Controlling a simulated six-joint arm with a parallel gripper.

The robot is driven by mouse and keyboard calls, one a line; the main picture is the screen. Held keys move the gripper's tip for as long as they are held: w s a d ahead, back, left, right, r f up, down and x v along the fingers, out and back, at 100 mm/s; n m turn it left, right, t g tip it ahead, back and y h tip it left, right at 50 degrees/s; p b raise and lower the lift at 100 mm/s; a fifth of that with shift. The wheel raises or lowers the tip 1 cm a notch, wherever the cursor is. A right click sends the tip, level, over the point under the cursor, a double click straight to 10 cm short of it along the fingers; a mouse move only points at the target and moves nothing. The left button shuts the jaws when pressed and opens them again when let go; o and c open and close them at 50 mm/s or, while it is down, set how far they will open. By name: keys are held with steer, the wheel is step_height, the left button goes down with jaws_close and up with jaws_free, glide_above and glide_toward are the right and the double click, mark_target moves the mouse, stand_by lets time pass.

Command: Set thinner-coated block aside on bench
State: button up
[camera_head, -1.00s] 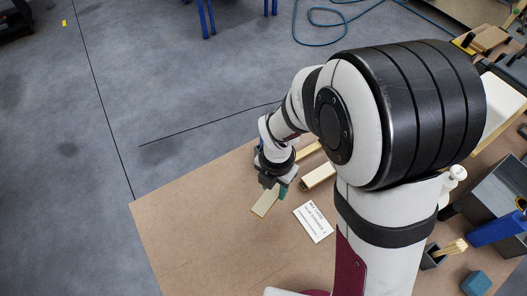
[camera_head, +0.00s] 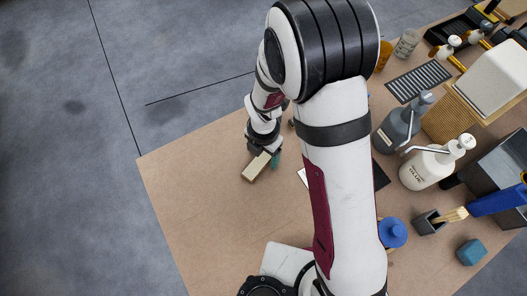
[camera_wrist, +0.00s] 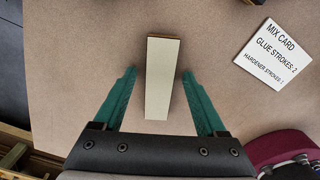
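A block (camera_wrist: 162,80) with a pale coated top and a brown wooden end lies on the bench (camera_wrist: 90,60) in the wrist view. In the head view the block (camera_head: 256,167) is near the left part of the bench (camera_head: 200,215). My gripper (camera_wrist: 160,74) has its two teal fingers apart, one on each side of the block, with gaps on both sides. The block looks free of both fingers. In the head view my gripper (camera_head: 266,154) is at the block's upper end, partly hidden by its own wrist.
A mix card (camera_wrist: 275,55) lies right of the block. Bare bench surrounds the block at left and below. A white glue bottle (camera_head: 430,167), a grey bottle (camera_head: 395,128), a blue-capped jar (camera_head: 392,233) and a stick holder (camera_head: 428,222) stand to the right.

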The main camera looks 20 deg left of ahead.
mark_target(263, 157)
steer(key=shift+r, duration=0.1)
step_height(263, 157, up, 12)
steer(key=s+d+r+m, duration=0.25)
steer(key=d+m, duration=0.25)
steer(key=m, duration=0.3)
steer(key=s+d+r+m, duration=0.2)
steer(key=d+r+m, duration=0.25)
steer(key=m, duration=0.35)
steer(key=s+d+r+m+y, duration=0.1)
steer(key=s+m, duration=0.4)
steer(key=m, duration=0.5)
steer(key=s+d+r+m, duration=0.1)
steer(key=s+d+m, duration=0.3)
steer(key=m, duration=0.7)
steer(key=shift+s+d+r+y, duration=0.15)
steer(key=shift+s+d+y, duration=0.25)
steer(key=shift+s, duration=0.1)
